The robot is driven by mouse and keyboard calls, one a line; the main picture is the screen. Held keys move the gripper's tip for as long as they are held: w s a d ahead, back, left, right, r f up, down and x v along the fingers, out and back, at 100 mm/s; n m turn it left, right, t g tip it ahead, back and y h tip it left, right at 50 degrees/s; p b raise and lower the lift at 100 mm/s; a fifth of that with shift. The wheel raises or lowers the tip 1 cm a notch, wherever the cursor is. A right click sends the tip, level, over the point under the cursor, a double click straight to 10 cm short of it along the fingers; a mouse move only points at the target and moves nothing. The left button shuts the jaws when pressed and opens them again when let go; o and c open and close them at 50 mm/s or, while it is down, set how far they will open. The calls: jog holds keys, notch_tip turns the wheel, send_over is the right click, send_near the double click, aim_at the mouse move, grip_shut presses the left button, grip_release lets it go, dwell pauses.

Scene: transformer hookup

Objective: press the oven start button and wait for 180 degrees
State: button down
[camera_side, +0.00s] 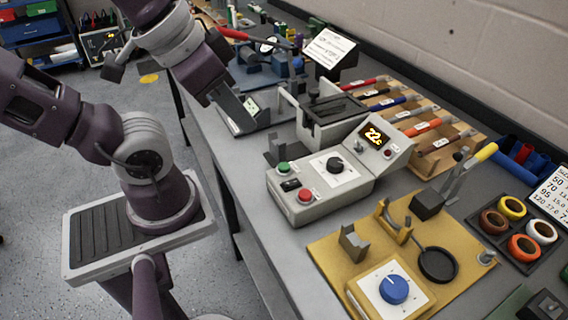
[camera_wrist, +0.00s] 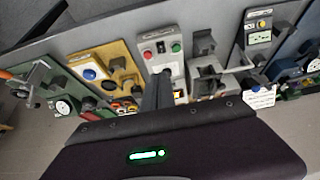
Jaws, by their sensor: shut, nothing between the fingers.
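The oven (camera_side: 325,187) is a grey control box on the bench with a sloped display (camera_side: 375,136) that reads about 22 in glowing yellow digits. Its green button (camera_side: 282,168) is on the front left, with a red button (camera_side: 305,196) nearer the camera and a black knob (camera_side: 335,165) on a white plate. In the wrist view, the green button (camera_wrist: 176,48) and red button (camera_wrist: 147,54) show beyond my gripper (camera_wrist: 160,76). My gripper is shut and empty, above the bench and apart from the buttons.
A yellow fixture (camera_side: 330,254) with a blue dial (camera_side: 394,289) stands nearer the side camera. Tools with coloured handles (camera_side: 425,125) and a tray of coloured rings (camera_side: 512,208) lie behind.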

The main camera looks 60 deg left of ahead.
dwell(0.3)
jog(key=m+g+y, duration=0.7)
jog(key=m+y, duration=0.2)
jog(key=m, duration=1.7)
send_over(287, 168)
notch_tip(287, 168, down, 6)
jog(key=r, duration=0.1)
jog(key=shift+f, duration=0.25)
jog(key=shift+f, duration=4.4)
jog(key=shift+f, duration=0.1)
jog(key=shift+f, duration=0.3)
